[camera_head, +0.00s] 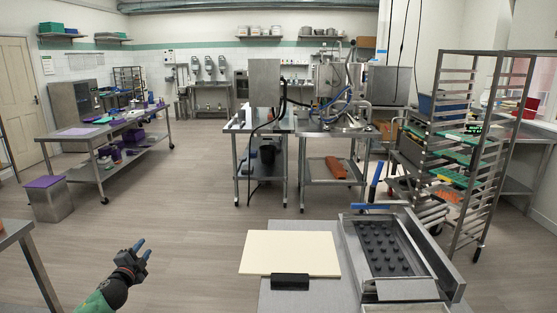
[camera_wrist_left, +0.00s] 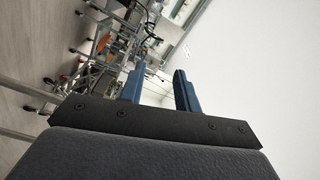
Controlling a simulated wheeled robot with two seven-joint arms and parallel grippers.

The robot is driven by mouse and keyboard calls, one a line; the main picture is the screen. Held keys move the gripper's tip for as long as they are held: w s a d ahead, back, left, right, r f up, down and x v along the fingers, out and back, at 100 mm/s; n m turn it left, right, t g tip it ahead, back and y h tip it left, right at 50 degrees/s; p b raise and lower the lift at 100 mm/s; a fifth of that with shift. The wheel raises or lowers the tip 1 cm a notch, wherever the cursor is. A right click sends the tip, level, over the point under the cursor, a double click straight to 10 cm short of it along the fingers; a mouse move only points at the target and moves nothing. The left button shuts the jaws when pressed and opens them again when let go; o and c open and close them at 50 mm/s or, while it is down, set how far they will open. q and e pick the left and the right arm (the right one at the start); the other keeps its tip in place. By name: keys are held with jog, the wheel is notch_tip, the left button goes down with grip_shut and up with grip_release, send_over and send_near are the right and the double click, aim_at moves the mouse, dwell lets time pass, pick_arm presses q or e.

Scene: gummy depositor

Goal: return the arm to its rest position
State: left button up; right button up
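My left gripper (camera_head: 142,249) shows at the lower left of the head view, held over open floor with its blue fingertips pointing up and to the right. The fingers also show in the left wrist view (camera_wrist_left: 160,88), apart with a gap between them and nothing in it. The gripper is open and touches nothing. My right gripper is in neither view.
A steel table with a cream board (camera_head: 290,252), a black block (camera_head: 290,282) and a depositor tray with dark moulds (camera_head: 385,248) stands at front right. A steel table edge (camera_head: 14,232) is at far left. A rack (camera_head: 470,150) stands right. The floor (camera_head: 190,220) between is clear.

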pick_arm(q)
jog(key=s+d+f+n+g+y, duration=0.2)
jog(key=s+d+f+n+g, duration=0.3)
jog(key=s+f, duration=0.45)
jog(key=s+d+f+n+g+y, duration=0.2)
jog(key=s+d+f+n+g, duration=0.35)
jog(key=s+f, duration=0.4)
jog(key=s+d+f+g+h, duration=0.1)
jog(key=s+d+f, duration=0.5)
jog(key=s, duration=0.6)
jog(key=s+d+f+n+g+h, duration=0.1)
jog(key=s+d+f+g+h, duration=0.1)
jog(key=s+d+f, duration=0.4)
jog(key=s+d+f+n+g+h, duration=0.1)
jog(key=s+d+f+g, duration=0.2)
jog(key=s, duration=1.4)
jog(key=d+f, duration=0.3)
jog(key=d, duration=0.2)
jog(key=shift+s+f+g, duration=0.25)
jog(key=shift+s+g, duration=0.1)
